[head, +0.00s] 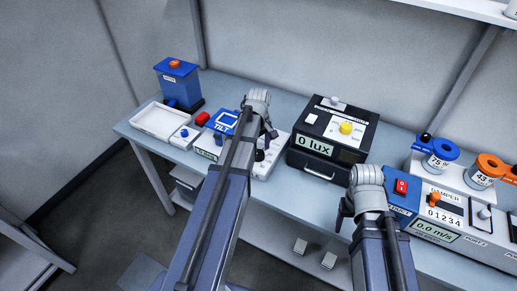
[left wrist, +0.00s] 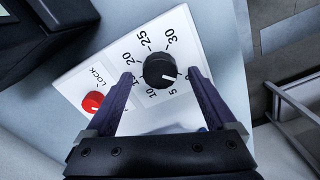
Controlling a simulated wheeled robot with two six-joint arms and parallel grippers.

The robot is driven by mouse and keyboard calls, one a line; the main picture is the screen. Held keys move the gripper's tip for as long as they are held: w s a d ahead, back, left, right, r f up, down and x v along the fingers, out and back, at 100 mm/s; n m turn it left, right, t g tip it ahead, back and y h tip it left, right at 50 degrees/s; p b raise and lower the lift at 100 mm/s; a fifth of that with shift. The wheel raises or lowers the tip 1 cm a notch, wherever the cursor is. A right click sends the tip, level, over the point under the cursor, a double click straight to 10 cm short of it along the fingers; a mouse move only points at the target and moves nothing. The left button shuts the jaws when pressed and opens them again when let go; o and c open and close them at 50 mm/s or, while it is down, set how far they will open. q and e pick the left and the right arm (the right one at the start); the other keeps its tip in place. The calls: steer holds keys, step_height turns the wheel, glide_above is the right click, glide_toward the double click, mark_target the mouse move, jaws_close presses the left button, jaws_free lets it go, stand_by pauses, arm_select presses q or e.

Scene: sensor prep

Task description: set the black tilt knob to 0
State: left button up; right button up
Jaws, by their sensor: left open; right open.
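The black tilt knob (left wrist: 159,71) sits on a white dial plate (left wrist: 195,40) in the left wrist view. Its white mark points to the lower right, near the printed 5. Numbers up to 30 ring it; the 0 is not readable, and my right-hand finger covers part of that side. My left gripper (left wrist: 160,76) is open, with one finger on each side of the knob; contact cannot be told. In the head view my left gripper (head: 263,128) is over the tilt unit (head: 222,122), partly hiding it. My right gripper (head: 346,212) is open and empty before the bench.
A red LOCK knob (left wrist: 92,101) is on the same plate, left of the tilt knob. A black lux meter box (head: 331,135) stands to the right of the tilt unit. A white tray (head: 158,121) and blue container (head: 177,84) are at the left. The damper unit (head: 450,225) is at the right.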

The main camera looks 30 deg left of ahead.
mark_target(259, 154)
arm_select(q)
step_height(259, 154, up, 6)
steer(key=p, duration=0.5)
steer(key=shift+r+p, duration=0.2)
steer(key=shift+p, duration=0.1)
steer(key=shift+s+d+f, duration=0.1)
steer(key=shift+d, duration=0.15)
steer(key=s+d+m, duration=0.5)
steer(key=d, duration=0.3)
steer(key=s+d+f+m+b, duration=0.1)
steer(key=s+d+m, duration=0.4)
steer(key=d, duration=0.3)
steer(key=s+d+m+y, duration=0.1)
steer(key=s+d+m, duration=0.4)
steer(key=d+m, duration=0.2)
steer(key=shift+s+d+f+b, duration=0.25)
steer(key=shift+s+d+b, duration=0.15)
steer(key=shift+d, duration=0.35)
